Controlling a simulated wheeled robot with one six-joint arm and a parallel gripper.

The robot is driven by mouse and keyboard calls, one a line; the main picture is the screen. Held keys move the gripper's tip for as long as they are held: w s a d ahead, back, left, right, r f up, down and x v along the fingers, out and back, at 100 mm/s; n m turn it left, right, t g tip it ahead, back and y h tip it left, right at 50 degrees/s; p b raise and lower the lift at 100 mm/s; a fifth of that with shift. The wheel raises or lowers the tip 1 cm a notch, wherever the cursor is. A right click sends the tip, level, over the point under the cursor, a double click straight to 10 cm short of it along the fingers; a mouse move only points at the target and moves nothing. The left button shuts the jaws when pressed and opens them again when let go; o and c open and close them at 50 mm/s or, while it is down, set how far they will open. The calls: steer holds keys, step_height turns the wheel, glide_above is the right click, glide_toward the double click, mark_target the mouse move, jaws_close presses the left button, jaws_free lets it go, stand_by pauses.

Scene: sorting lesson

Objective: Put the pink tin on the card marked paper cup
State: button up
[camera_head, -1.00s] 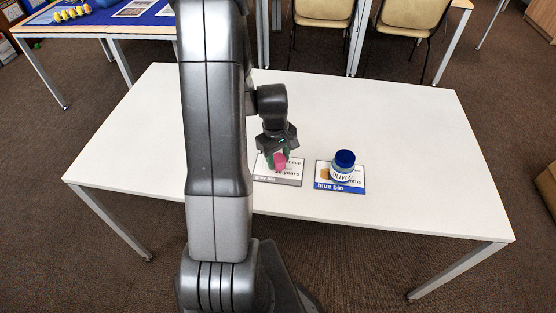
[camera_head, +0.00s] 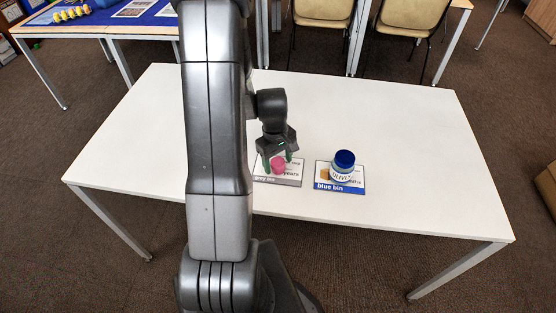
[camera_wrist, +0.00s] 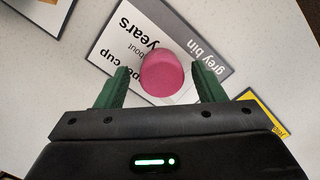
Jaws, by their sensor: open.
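The pink tin (camera_head: 278,164) stands on the card with a grey strip reading "grey bin" (camera_head: 290,181). In the wrist view the same card (camera_wrist: 205,50) shows the words "cup", "about" and "years". The tin (camera_wrist: 162,62) covers part of the card's print. My gripper (camera_head: 278,158) is open just above and around the tin. In the wrist view its green fingers (camera_wrist: 162,84) stand apart, one on each side of the tin, with a gap at both sides.
A jar with a blue lid (camera_head: 344,164) labelled olives stands on the blue bin card (camera_head: 340,187) to the right. A yellow-edged card (camera_wrist: 262,102) shows at the right in the wrist view. The right part of the white table (camera_head: 420,150) is clear.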

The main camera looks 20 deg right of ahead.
mark_target(276, 160)
step_height(276, 160, up, 12)
steer(key=shift+w+a+p, duration=0.2)
steer(key=shift+w+p, duration=0.1)
steer(key=shift+w, duration=0.05)
steer(key=shift+f, duration=0.1)
